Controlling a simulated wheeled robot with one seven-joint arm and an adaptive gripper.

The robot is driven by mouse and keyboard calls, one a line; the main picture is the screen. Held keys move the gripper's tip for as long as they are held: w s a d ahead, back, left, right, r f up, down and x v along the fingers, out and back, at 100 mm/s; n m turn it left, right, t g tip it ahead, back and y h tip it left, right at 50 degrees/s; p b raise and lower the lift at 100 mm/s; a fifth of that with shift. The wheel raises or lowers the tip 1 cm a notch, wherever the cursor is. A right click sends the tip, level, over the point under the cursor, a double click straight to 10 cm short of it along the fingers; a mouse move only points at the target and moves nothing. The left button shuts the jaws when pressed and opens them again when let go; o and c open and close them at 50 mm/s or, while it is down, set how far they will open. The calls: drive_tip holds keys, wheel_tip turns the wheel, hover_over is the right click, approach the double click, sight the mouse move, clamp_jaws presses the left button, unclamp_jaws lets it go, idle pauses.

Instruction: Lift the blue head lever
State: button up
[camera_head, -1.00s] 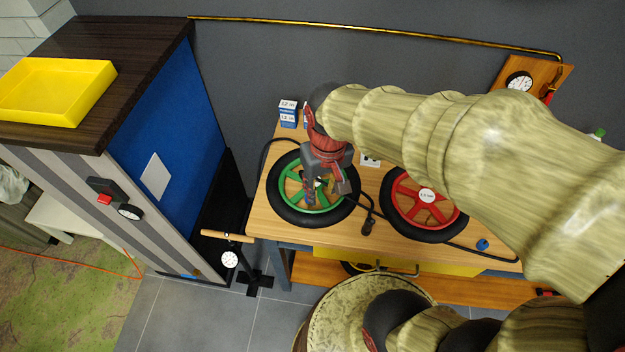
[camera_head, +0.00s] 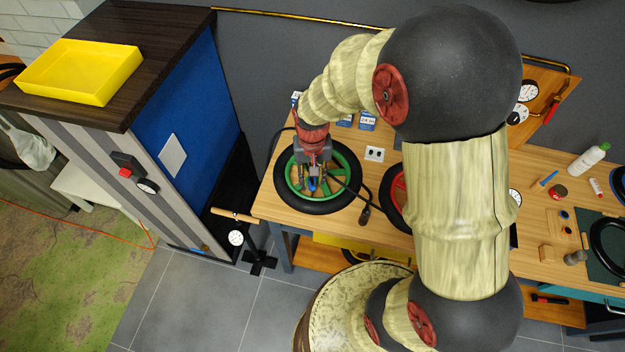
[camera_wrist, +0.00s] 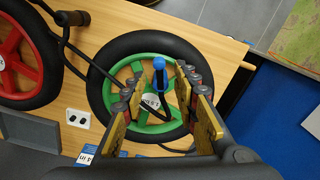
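The blue head lever (camera_wrist: 158,72) stands up near the hub of the green-spoked wheel (camera_wrist: 106,82) in the wrist view. A dark hose runs to the hub area beside it. In the head view the lever (camera_head: 311,184) is a small blue spot, partly hidden by my fingers. My gripper (camera_wrist: 157,86) is open, with one finger to each side of the lever and a gap on both sides. In the head view my gripper (camera_head: 313,181) points down over the green wheel (camera_head: 347,160). I cannot tell how far above the lever the fingertips are.
A red-spoked wheel (camera_wrist: 14,60) lies beside the green one, partly behind my arm in the head view. A white socket plate (camera_head: 374,154) and small blue-white boxes (camera_head: 367,121) are on the wooden bench (camera_head: 268,203). A T-handled floor pump (camera_head: 233,215) stands left of the bench.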

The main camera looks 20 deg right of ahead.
drive_tip(key=shift+f, duration=0.8)
drive_tip(key=c, duration=0.3)
drive_tip(key=c, duration=0.4)
clamp_jaws()
